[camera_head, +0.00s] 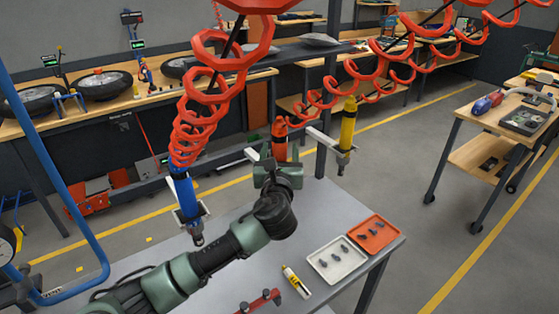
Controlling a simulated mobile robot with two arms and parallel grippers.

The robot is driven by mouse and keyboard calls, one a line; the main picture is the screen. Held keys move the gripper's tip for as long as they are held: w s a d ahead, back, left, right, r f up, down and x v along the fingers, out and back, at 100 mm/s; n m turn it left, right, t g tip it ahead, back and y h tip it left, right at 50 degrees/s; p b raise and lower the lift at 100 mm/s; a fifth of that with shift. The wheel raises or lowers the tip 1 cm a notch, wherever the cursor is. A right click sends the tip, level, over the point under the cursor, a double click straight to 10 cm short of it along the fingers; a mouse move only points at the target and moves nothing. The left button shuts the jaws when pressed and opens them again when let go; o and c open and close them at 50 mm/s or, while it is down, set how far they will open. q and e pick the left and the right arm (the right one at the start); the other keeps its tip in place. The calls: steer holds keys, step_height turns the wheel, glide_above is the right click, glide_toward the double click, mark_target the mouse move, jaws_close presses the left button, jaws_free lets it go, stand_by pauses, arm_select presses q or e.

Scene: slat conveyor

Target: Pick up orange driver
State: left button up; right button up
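The orange driver (279,140) hangs upright at the end of a red coiled hose, between a blue driver (185,193) and a yellow driver (348,122). My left arm comes in from the lower left across the table. Its green gripper (274,163) is right at the lower part of the orange driver and hides it. The fingertips are mostly hidden, so I cannot tell whether they are open or closed on the driver. My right gripper is not in view.
The grey table (325,210) below holds a white tray (336,258) and an orange tray (371,233) with small parts, a yellow-white tube (296,282) and a red tool (259,302). Red coiled hoses (205,100) hang above. A wooden cart (485,150) stands at the right.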

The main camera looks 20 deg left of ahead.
arm_select(q)
jaws_close()
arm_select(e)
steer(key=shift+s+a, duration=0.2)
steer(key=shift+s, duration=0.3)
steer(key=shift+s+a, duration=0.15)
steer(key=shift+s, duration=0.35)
arm_select(q)
steer(key=shift+r, duration=0.2)
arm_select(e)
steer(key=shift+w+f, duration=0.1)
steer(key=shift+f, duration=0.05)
